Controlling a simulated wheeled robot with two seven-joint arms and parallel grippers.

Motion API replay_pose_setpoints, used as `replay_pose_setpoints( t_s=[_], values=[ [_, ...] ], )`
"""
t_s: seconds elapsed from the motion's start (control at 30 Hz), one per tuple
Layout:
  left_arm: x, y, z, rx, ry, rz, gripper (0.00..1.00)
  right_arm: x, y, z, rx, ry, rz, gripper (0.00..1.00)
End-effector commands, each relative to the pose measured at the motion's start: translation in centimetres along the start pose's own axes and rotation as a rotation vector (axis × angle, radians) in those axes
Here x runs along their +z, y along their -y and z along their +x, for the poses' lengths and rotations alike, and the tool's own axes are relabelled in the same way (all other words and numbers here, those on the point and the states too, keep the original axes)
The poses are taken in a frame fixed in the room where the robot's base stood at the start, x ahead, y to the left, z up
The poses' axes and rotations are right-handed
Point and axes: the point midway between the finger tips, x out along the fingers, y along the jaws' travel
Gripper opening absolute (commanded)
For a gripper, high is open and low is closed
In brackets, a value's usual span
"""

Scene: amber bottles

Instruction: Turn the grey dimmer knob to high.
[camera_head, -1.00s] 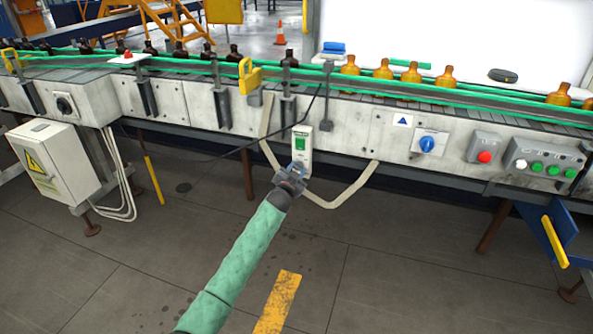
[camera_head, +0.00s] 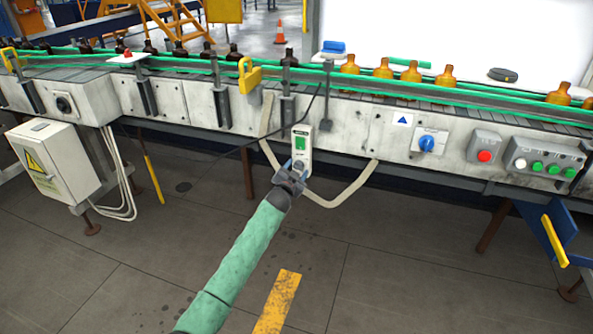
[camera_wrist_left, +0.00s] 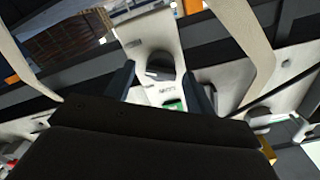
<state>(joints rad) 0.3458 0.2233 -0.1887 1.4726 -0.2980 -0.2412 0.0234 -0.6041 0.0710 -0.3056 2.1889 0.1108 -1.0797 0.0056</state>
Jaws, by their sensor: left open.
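The grey dimmer knob (camera_head: 299,165) sits on the lower part of a white upright control box (camera_head: 303,137) with a green switch (camera_head: 300,144), on the conveyor's front. In the left wrist view the knob (camera_wrist_left: 159,65) shows as a dark grey round piece, with the green switch (camera_wrist_left: 174,104) below it. My left gripper (camera_head: 293,172) is at the lower end of the box. In the wrist view its open fingers (camera_wrist_left: 160,72) stand on either side of the knob, with gaps visible; contact cannot be told. The knob's setting is unreadable. My right gripper is not in view.
A blue rotary knob (camera_head: 427,144), a red button (camera_head: 484,156) and a green-button panel (camera_head: 542,160) are to the right. A pale cable (camera_head: 346,194) loops below the box. Bottles (camera_head: 411,73) stand on the conveyor above. The floor in front is open.

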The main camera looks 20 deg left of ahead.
Motion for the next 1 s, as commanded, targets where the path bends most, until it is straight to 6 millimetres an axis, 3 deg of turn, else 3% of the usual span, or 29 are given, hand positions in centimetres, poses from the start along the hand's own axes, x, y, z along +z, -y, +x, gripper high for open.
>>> replay_pose_setpoints(
  t_s=[0.5, 1.0],
  values=[
    [0.1, -0.1, -6.4, 0.000, 0.000, 0.001, 0.55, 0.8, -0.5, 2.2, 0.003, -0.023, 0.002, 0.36],
    [0.1, 0.0, -7.5, 0.000, 0.000, 0.001, 0.55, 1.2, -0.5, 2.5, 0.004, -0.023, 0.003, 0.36]
  ],
)
